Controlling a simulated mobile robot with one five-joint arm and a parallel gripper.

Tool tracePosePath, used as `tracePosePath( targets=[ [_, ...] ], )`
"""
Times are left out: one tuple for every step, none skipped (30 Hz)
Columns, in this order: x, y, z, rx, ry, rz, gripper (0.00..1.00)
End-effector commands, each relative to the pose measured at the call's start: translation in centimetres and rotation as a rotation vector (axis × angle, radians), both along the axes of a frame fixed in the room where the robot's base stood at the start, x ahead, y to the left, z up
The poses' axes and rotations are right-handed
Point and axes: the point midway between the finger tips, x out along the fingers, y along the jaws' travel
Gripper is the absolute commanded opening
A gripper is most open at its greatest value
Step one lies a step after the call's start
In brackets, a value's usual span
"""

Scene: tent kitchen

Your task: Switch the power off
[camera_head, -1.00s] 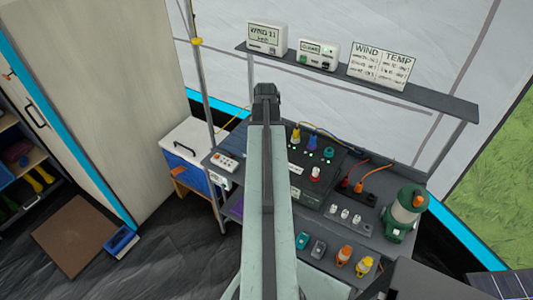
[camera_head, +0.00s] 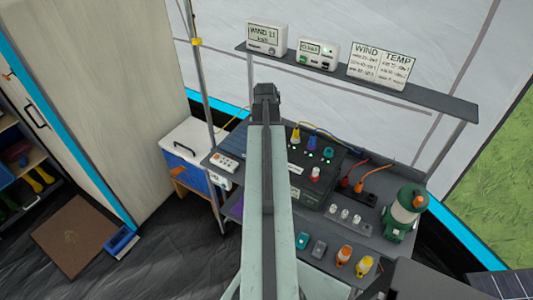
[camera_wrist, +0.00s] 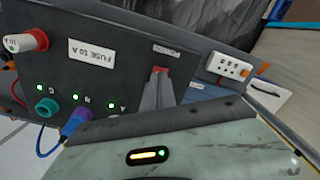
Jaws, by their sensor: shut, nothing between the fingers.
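A dark power panel (camera_wrist: 125,75) fills much of the wrist view, and it also shows on the bench in the head view (camera_head: 331,160). It has sockets lettered A, B and C with lit green lights beside them. In the head view my arm hides the gripper.
A red fuse knob (camera_wrist: 27,41) and a blue plug (camera_wrist: 75,121) stick out of the panel. A shelf (camera_head: 360,82) with displays is above.

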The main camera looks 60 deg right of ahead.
Motion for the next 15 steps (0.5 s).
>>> tracePosePath(
  targets=[
    [0.01, 0.00, 0.00, 0.000, 0.000, 0.000, 0.00],
    [0.01, 0.00, 0.00, 0.000, 0.000, 0.000, 0.00],
    [0.01, 0.00, 0.00, 0.000, 0.000, 0.000, 0.00],
    [0.01, 0.00, 0.00, 0.000, 0.000, 0.000, 0.00],
    [0.02, 0.01, 0.00, 0.000, 0.000, 0.000, 0.00],
    [0.02, 0.01, -0.01, 0.000, 0.000, 0.000, 0.00],
    [0.02, 0.01, -0.03, 0.000, 0.000, 0.000, 0.00],
    [0.02, 0.01, -0.05, 0.000, 0.000, 0.000, 0.00],
    [0.02, 0.01, -0.10, 0.000, 0.000, 0.000, 0.00],
    [0.02, 0.01, -0.14, 0.000, 0.000, 0.000, 0.00],
    [0.02, 0.01, -0.19, 0.000, 0.000, 0.000, 0.00],
    [0.01, 0.02, -0.26, 0.000, 0.000, 0.000, 0.00],
    [0.01, 0.02, -0.31, 0.000, 0.000, 0.000, 0.00],
    [0.01, 0.02, -0.36, 0.000, 0.000, 0.000, 0.00],
    [0.01, 0.02, -0.42, 0.000, 0.000, 0.000, 0.00]
  ],
)
